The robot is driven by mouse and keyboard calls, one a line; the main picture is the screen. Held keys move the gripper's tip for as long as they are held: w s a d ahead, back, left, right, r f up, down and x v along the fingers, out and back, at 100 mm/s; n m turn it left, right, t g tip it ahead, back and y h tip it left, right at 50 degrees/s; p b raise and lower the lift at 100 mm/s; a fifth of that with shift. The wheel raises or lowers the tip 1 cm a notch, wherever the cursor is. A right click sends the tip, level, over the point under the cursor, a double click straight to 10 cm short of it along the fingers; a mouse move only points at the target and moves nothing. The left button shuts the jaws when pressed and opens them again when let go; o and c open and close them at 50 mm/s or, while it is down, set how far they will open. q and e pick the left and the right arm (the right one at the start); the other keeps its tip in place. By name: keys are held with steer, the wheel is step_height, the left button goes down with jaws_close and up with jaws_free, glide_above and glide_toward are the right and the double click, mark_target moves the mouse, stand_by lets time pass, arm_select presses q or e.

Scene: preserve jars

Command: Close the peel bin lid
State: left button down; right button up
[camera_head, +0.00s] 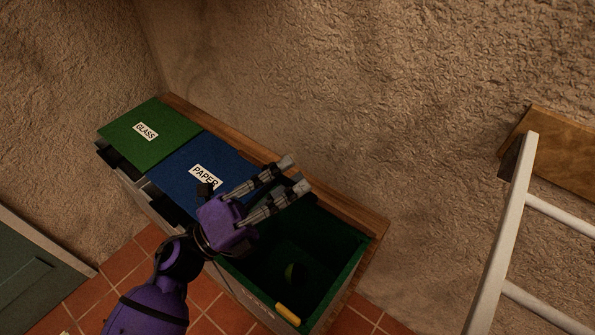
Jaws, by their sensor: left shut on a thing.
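The peel bin (357,264) is the open green bin at the right end of a row of three. Its inside is dark, with a small green thing (295,272) at the bottom and a yellow piece (288,314) at its front edge. My left gripper (294,173) is over the back left corner of this bin, near the paper lid. The lid is mostly hidden or too dark to make out. My right gripper is out of view.
The green glass lid (165,128) and blue paper lid (182,167) lie flat and closed to the left. A wooden ledge (350,212) runs behind the bins against the rough wall. A white ladder (505,235) stands at the right. Tiled floor (228,318) lies in front.

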arm_select(q)
steer(key=shift+s+a+f, duration=0.15)
steer(key=shift+s+f, duration=0.05)
stand_by(0.3)
steer(key=c, duration=1.8)
jaws_free()
steer(key=shift+o, duration=0.2)
steer(key=v, duration=1.2)
steer(key=shift+r, duration=0.1)
steer(key=shift+c, duration=0.3)
